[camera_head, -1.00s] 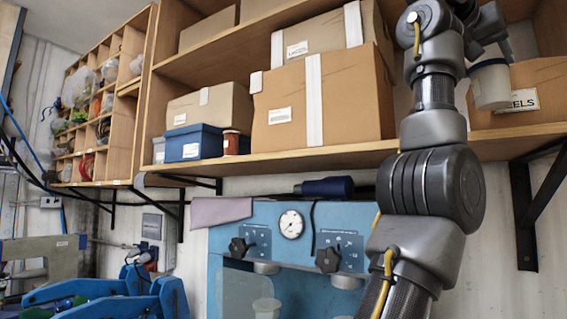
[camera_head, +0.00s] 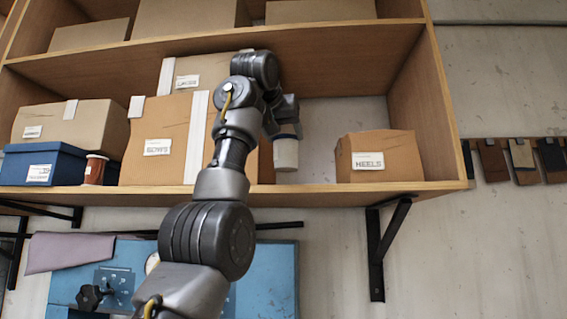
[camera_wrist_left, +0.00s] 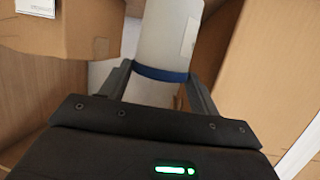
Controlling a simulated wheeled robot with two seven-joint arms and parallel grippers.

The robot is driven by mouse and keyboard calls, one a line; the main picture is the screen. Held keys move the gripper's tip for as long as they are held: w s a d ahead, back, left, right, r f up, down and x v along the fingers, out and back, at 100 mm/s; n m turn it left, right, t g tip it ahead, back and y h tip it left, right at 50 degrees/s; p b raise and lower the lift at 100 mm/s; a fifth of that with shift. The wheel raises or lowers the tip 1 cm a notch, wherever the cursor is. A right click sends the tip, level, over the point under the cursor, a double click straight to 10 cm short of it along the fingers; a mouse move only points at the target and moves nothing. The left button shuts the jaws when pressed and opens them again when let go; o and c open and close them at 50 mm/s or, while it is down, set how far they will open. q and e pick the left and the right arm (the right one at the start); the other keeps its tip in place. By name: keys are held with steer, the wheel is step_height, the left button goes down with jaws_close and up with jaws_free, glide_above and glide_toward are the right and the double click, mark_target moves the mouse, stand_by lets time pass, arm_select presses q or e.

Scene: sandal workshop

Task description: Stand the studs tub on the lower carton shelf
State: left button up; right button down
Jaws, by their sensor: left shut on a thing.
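The studs tub (camera_head: 286,154) is a pale grey-white cup with a blue band near its top. It also shows in the left wrist view (camera_wrist_left: 168,38), between the two fingers. My left gripper (camera_head: 286,128) is shut on the tub, which looks upright. The tub is at the lower carton shelf (camera_head: 330,193), in the gap between the large brown carton and the HEELS carton, close to the large carton. Its base looks slightly above the board's front edge; I cannot tell whether it touches the board. My right gripper is not in view.
The HEELS carton (camera_head: 376,157) stands to the right, with bare shelf between it and the tub. The large brown carton (camera_head: 165,150) stands left, partly behind my arm. A blue box (camera_head: 42,165) and a reddish-brown spool (camera_head: 95,170) are further left. An upper board (camera_head: 340,38) runs overhead.

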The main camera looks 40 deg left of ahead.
arm_select(q)
steer(key=p+x, duration=0.2)
steer(key=x, duration=0.3)
steer(key=p+x, duration=0.3)
steer(key=x, duration=0.2)
steer(key=p+x, duration=0.3)
steer(key=x, duration=0.2)
steer(key=shift+w+a+r, duration=0.25)
steer(key=shift+w+r, duration=0.05)
steer(key=shift+w, duration=0.1)
steer(key=shift+s+d, duration=0.1)
steer(key=shift+s+d, duration=0.1)
steer(key=o, duration=1.2)
steer(key=shift+f, duration=0.15)
